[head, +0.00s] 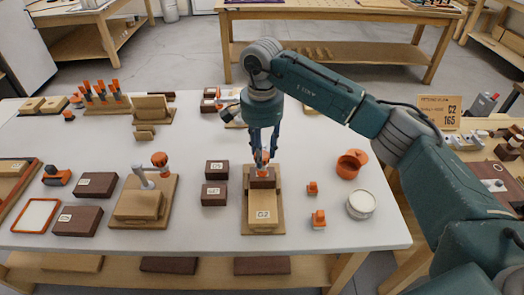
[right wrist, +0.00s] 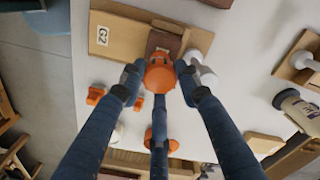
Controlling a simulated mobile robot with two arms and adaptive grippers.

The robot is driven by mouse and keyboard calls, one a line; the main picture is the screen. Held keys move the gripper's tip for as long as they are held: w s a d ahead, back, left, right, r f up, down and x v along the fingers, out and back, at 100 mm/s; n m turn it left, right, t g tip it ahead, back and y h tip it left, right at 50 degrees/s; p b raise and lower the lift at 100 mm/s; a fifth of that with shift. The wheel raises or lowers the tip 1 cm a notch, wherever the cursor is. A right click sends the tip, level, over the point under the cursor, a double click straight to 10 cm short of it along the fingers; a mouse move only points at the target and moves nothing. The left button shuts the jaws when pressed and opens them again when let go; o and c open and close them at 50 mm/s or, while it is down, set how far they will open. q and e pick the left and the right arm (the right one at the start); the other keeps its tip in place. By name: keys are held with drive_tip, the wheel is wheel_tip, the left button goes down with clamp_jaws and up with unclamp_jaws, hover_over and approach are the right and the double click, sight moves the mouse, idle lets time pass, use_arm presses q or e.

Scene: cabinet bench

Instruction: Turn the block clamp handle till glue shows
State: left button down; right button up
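The block clamp stands on a wooden base (head: 247,226) near the front middle of the white bench. A light wood block marked G2 (head: 262,208) lies on it, with a dark brown block (head: 263,181) at its back end. The orange clamp handle (right wrist: 159,75) is above the dark block. My right gripper (right wrist: 158,82) comes down from above, its fingers closed in around the handle and seeming to touch it. In the head view the fingers partly hide the handle. I see no glue at the block joint. My left gripper is not in view.
A similar clamp (head: 160,160) stands to the left with its own block. Two dark labelled blocks (head: 215,195) lie just left of my clamp. Small orange-topped items (head: 318,218), a white-topped round tub (head: 361,204) and an orange pot (head: 350,164) stand to the right.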

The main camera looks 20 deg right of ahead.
drive_tip(key=shift+m, duration=0.3)
drive_tip(key=m+b, duration=0.2)
drive_tip(key=m, duration=0.1)
drive_tip(key=shift+f+m, duration=0.1)
drive_tip(key=shift+m, duration=0.2)
drive_tip(key=m+b, duration=0.1)
drive_tip(key=m, duration=0.4)
drive_tip(key=shift+m, duration=0.3)
drive_tip(key=m+b, duration=0.1)
drive_tip(key=m, duration=0.4)
drive_tip(key=m+b, duration=0.1)
drive_tip(key=m, duration=0.4)
drive_tip(key=shift+m, duration=0.4)
drive_tip(key=shift+w, duration=0.1)
drive_tip(key=o, duration=1.2)
